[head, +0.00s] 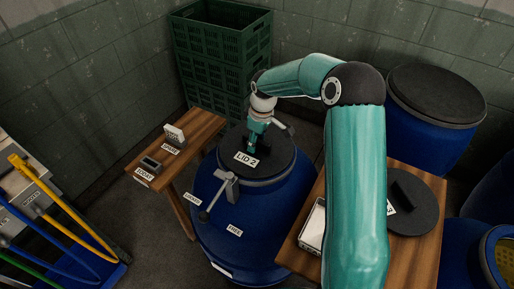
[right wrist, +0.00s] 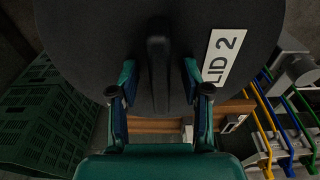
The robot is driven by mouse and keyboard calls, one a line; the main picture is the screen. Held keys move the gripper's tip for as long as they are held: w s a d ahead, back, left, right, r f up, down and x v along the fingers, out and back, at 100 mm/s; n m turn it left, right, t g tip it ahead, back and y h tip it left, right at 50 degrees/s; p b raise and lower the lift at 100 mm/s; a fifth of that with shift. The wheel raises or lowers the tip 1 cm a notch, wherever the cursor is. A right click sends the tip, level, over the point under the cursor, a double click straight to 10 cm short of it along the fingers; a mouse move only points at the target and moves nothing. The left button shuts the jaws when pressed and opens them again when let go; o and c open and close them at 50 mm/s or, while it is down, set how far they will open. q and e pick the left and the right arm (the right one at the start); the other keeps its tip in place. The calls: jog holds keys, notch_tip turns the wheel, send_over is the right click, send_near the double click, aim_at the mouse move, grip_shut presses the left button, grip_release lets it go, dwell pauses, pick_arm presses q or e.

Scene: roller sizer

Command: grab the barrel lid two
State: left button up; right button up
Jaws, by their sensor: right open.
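The barrel lid two (head: 268,163) is a black round lid with a white "LID 2" label, seated on top of a blue barrel (head: 255,225). My right gripper (head: 250,143) is over the lid, reaching down from the teal arm. In the right wrist view the lid (right wrist: 265,35) fills the upper part, with a raised black handle bar (right wrist: 158,60) in its middle. My right gripper (right wrist: 158,95) is open, one finger on each side of the bar, with gaps visible on both sides. Contact with the lid cannot be told. My left gripper is not in view.
A wooden table (head: 433,245) with another black lid (head: 422,215) stands at right, partly behind my arm. A small wooden bench (head: 195,138) is left of the barrel. Green crates (head: 222,50) stand behind. A lever (head: 222,190) sits on the barrel's front. Hoses (head: 70,205) hang at far left.

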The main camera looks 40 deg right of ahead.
jog(key=shift+c, duration=0.2)
grip_shut()
jog(key=shift+r, duration=0.1)
